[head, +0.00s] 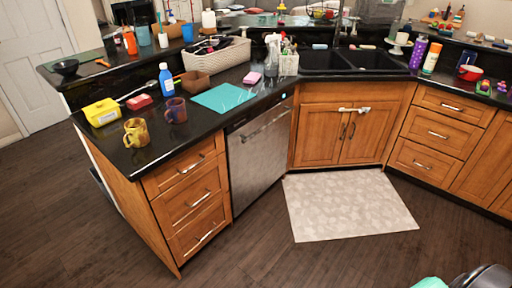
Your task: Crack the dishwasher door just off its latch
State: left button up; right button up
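The dishwasher (258,165) is a stainless steel front under the black counter, between a wooden drawer stack and the sink cabinet. Its door looks shut, flush with the cabinets; a gap too small to see from here cannot be ruled out. A long bar handle (266,126) runs across the upper part of the door. Neither of my grippers shows in the head view.
Wooden drawers (188,200) stand left of the dishwasher, and the sink cabinet (345,128) stands right of it. A pale mat (348,205) lies before the sink cabinet. Dark wood floor before the dishwasher is clear. A dark rounded object (482,278) is cut off at bottom right.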

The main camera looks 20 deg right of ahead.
aim_at(257, 144)
jog(key=i+l, duration=0.55)
jog(key=i, duration=0.25)
jog(key=u, duration=0.05)
